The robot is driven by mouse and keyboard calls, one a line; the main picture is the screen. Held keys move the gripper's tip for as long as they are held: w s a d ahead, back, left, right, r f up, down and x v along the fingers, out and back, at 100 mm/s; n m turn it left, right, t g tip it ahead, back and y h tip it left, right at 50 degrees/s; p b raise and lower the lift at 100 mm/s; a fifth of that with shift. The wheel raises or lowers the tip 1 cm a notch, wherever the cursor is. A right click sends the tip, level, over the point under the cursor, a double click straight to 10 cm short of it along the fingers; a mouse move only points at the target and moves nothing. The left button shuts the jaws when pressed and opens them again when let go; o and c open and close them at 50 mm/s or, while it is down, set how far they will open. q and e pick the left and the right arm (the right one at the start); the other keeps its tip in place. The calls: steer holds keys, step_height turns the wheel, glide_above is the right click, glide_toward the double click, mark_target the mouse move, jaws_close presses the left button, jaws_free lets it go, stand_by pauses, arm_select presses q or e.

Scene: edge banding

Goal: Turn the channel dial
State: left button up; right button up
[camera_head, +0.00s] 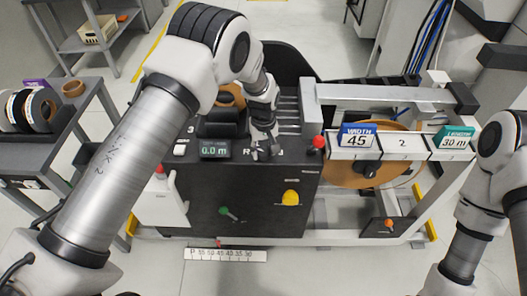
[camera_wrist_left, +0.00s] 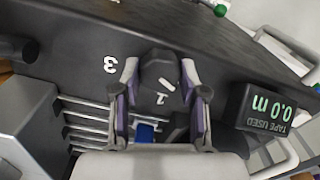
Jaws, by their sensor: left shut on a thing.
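The channel dial (camera_wrist_left: 157,72) is a dark round knob on the machine's dark top panel, seen in the left wrist view. A white mark shows on it. White numerals 3 (camera_wrist_left: 110,64) and 1 (camera_wrist_left: 162,98) are printed around it, and the 1 lies near the mark. My left gripper (camera_wrist_left: 160,82) has one finger on each side of the dial and is shut on it. In the head view my left gripper (camera_head: 264,152) points down at the panel and hides the dial. My right arm shows at the right edge; its gripper is out of view.
A display (camera_head: 214,149) reading 0.0 m stands left of the gripper. A red-knobbed lever (camera_head: 319,142) and metal bars (camera_head: 288,110) are close on the right. Signs read WIDTH 45 (camera_head: 357,135) and LENGTH 30 m (camera_head: 454,139). A yellow button (camera_head: 291,197) is on the front.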

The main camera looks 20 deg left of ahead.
mark_target(264, 152)
arm_select(q)
steer(key=shift+s+f+n, duration=0.15)
steer(key=shift+n, duration=0.35)
steer(key=o, duration=1.1)
steer(key=shift+o, duration=0.2)
step_height(264, 152, up, 12)
